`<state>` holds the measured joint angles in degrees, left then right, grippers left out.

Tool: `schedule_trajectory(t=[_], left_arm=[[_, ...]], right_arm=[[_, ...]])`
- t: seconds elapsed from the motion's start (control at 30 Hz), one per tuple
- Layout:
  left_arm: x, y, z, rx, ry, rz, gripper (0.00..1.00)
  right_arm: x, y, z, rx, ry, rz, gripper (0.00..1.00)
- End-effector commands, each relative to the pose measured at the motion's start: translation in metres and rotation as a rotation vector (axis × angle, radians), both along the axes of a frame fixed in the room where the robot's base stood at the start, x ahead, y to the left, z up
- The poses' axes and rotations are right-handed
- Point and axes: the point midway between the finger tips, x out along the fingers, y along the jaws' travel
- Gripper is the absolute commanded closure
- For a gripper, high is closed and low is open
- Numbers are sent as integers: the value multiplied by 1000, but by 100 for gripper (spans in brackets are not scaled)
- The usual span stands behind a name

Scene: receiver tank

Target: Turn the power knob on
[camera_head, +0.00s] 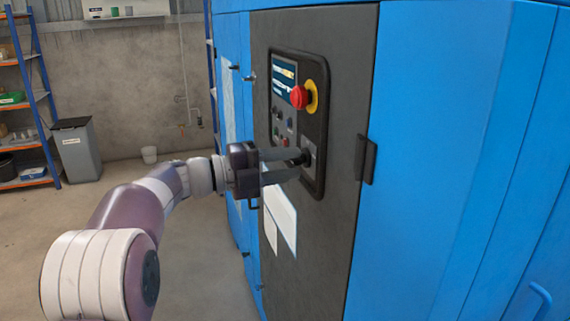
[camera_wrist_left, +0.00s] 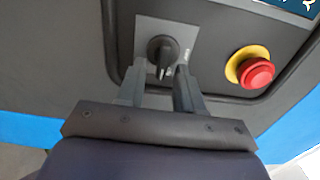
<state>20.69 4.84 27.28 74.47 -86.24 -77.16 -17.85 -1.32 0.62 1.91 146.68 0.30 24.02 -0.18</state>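The power knob (camera_wrist_left: 163,52) is a black rotary knob on a grey square plate at the lower part of the control panel (camera_head: 323,118). In the head view the knob (camera_head: 305,156) sits right at the fingertips of my left gripper (camera_head: 293,161). In the wrist view my left gripper (camera_wrist_left: 158,85) is open, with one finger on each side of the knob's lower end. The knob's grip bar points roughly toward the gripper. I cannot tell whether the fingers touch it. My right gripper is in neither view.
A red emergency button (camera_head: 299,97) on a yellow ring sits above the knob, near a small display (camera_head: 284,76). A black door handle (camera_head: 366,159) is right of the panel. Blue cabinet sides flank the dark door. Shelves (camera_head: 22,100) and a grey bin (camera_head: 77,150) stand far left.

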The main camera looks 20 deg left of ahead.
Motion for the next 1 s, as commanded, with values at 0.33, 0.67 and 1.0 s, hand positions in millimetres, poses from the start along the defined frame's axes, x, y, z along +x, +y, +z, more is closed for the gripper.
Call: schedule_trajectory(t=[0.33, 0.67, 1.0], left_arm=[[-3, 5, 1, -2, -1, 2, 63], [-48, 74, 1, -1, -1, 6, 63], [-71, 105, 0, -1, -1, 1, 63]], right_arm=[[0, 0, 0, 0, 0, 0, 57], [0, 0, 1, 0, 0, 0, 57], [0, 0, 1, 0, 0, 0, 57]])
